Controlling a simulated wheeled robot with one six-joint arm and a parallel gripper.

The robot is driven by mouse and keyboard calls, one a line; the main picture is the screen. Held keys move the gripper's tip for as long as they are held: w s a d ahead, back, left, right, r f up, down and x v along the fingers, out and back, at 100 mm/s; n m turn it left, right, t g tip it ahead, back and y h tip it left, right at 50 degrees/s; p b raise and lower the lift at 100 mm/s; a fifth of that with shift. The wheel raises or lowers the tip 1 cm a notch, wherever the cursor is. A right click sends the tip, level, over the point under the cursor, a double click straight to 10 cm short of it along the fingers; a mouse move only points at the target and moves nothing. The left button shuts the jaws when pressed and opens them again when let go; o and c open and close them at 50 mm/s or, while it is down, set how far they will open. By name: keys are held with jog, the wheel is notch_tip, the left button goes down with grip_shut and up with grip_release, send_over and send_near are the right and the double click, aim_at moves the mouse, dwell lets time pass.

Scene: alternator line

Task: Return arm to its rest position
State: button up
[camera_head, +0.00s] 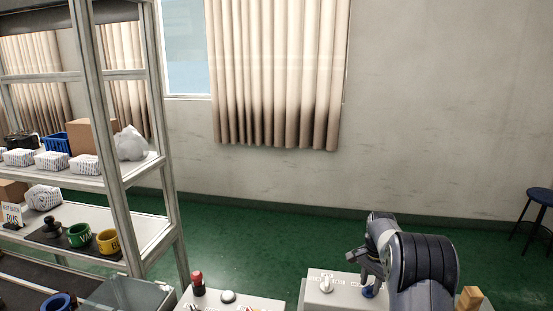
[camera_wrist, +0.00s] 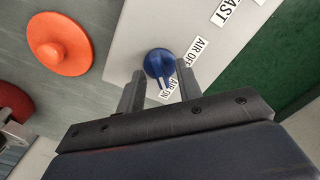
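My gripper (camera_head: 368,270) is at the lower right of the head view, low over a light grey control panel (camera_head: 318,294). In the wrist view its two fingers (camera_wrist: 160,76) are apart, with nothing held between them. A blue knob (camera_wrist: 158,63) lies in line with the gap, just past the fingertips; contact cannot be told. Its white pointer is turned toward the "AIR ON" label. The knob (camera_head: 369,291) is partly hidden by my gripper in the head view. My arm bends over the panel's right part.
A white knob (camera_head: 326,283) stands left of my gripper. An orange round button (camera_wrist: 60,44) is left in the wrist view. Another panel holds a red-topped part (camera_head: 197,283). A shelf rack (camera_head: 118,150) is at left, a blue stool (camera_head: 541,196) far right. Green floor behind is clear.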

jog(key=n, duration=0.5)
jog(key=shift+f, duration=0.15)
jog(key=n+b, duration=0.1)
jog(key=n, duration=0.4)
dwell(0.5)
